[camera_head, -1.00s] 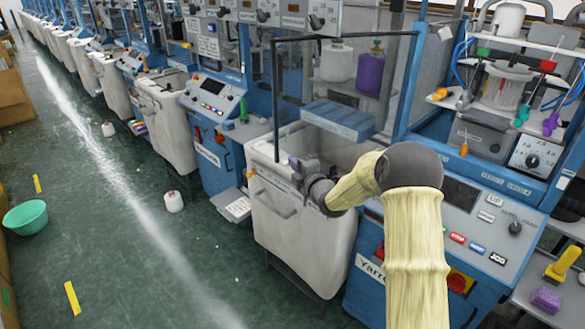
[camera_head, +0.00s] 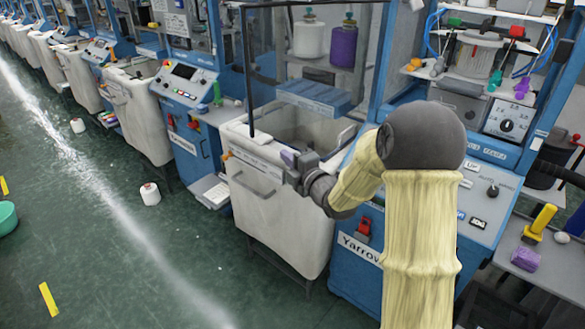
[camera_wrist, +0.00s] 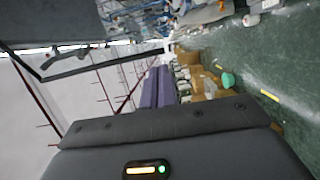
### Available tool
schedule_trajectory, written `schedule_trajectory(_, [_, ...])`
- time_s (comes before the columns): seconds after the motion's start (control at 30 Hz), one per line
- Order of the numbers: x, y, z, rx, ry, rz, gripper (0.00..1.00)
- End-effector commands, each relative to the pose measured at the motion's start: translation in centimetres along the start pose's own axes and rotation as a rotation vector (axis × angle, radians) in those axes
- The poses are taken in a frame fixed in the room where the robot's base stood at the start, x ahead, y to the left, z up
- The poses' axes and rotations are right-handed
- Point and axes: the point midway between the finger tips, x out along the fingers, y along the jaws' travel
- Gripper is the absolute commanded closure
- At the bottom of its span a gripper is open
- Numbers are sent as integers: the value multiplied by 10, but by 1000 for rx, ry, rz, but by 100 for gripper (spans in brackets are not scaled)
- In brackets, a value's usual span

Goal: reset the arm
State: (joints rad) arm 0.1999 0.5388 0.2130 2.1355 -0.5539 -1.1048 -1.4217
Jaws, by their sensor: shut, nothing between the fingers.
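My arm, in a pale yellow sleeve with a dark grey elbow, reaches in from the lower right of the head view and bends left. My gripper (camera_head: 287,157) is at its far end, by the rim of a white bin (camera_head: 262,215) under a knitting machine. I cannot tell whether it touches the bin. In the wrist view, the two purple fingers (camera_wrist: 156,87) lie side by side, shut and empty.
A blue control panel (camera_head: 478,210) with buttons stands right of the bin, partly behind my arm. A glass guard with a dark frame (camera_head: 315,4) rises above the bin. The green aisle floor (camera_head: 95,215) at left is mostly open, with a white cone (camera_head: 150,194) on it.

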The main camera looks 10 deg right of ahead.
Motion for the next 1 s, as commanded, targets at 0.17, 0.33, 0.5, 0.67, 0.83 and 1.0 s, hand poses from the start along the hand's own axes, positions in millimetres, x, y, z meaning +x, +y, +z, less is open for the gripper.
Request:
schedule_trajectory(0.17, [-19, -1, -3, 0, 1, -1, 100])
schedule_trajectory(0.33, [-21, 0, -3, 0, 1, 0, 100])
schedule_trajectory(0.5, [-21, 0, -4, 1, 2, -1, 100])
schedule_trajectory(0.67, [-26, -2, 2, 52, -32, -50, 100])
schedule_trajectory(0.83, [-47, -14, 7, 259, -150, -220, 100])
schedule_trajectory(1.0, [-89, -31, 7, 562, -358, -414, 100])
